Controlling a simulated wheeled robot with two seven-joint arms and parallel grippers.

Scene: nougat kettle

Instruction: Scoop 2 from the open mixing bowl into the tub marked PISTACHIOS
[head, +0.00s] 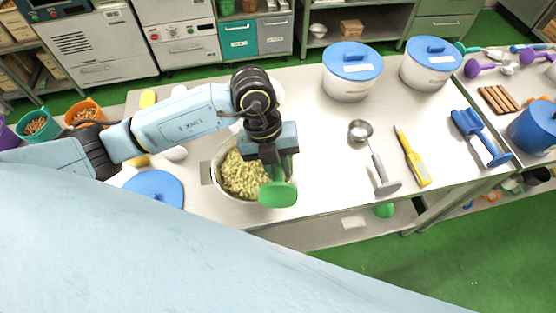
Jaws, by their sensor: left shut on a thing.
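My left gripper (270,158) is shut on a green-handled tool (279,193), above the right side of the open mixing bowl. The tool's flared green end faces me; its other end is hidden, so I cannot tell if it carries anything. The metal mixing bowl (216,181) stands near the table's front edge and holds yellow-green pieces (242,177). I cannot read a PISTACHIOS mark on any tub. At the far left are a green tub (41,132) and an orange tub (87,116), both with contents. My right gripper is out of view.
A blue lid (152,184) lies left of the bowl. A metal ladle (376,165), a yellow tool (411,158) and a blue scoop (480,138) lie to the right. Two blue-lidded white tubs (347,89) (424,76) stand behind. Bare table (325,180) shows right of the bowl.

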